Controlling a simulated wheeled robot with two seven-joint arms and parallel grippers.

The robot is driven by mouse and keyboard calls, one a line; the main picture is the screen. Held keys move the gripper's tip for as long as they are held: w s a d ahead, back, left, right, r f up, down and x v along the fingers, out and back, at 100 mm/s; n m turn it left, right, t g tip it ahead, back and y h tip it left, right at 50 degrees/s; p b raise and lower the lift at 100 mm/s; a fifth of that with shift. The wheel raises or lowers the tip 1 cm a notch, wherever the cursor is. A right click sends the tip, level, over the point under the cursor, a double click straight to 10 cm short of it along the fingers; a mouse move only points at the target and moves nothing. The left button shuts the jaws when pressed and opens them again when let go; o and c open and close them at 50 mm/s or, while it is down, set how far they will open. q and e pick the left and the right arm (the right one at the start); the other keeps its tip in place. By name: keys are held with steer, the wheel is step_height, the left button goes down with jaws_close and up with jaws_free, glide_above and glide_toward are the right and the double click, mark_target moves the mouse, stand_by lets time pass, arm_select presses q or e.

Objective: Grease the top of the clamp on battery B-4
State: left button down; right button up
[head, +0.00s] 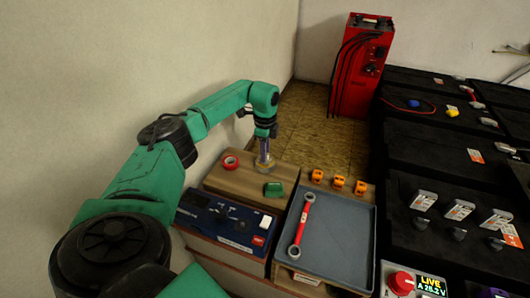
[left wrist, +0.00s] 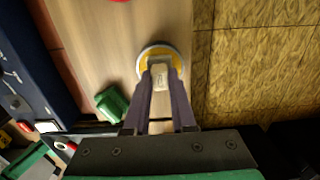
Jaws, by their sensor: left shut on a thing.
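My left gripper (head: 265,147) points down over the wooden bench top at the far end. It is shut on a pale, blocky handle (left wrist: 160,76), probably a brush. The handle stands over a round tin (left wrist: 172,53) with yellow grease inside; the tin also shows in the head view (head: 266,167). The handle's lower end is hidden, so I cannot tell how deep it sits. Black batteries (head: 438,185) fill the right of the head view, with grey metal clamps and tags on top. I cannot read which is B-4. My right gripper is not in view.
A red tape roll (head: 231,162) and green block (head: 273,190) lie near the tin. A blue instrument (head: 222,221) stands in front. A grey tray (head: 345,235) holds a red wrench (head: 301,225), with orange clips (head: 338,182) behind. A red charger (head: 363,70) stands behind on the floor.

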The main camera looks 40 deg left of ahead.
arm_select(q)
steer(key=shift+f+p, duration=0.1)
steer(key=shift+p, duration=0.25)
stand_by(1.1)
step_height(320, 180, up, 7)
steer(key=p, duration=0.7)
steer(key=shift+p, duration=0.35)
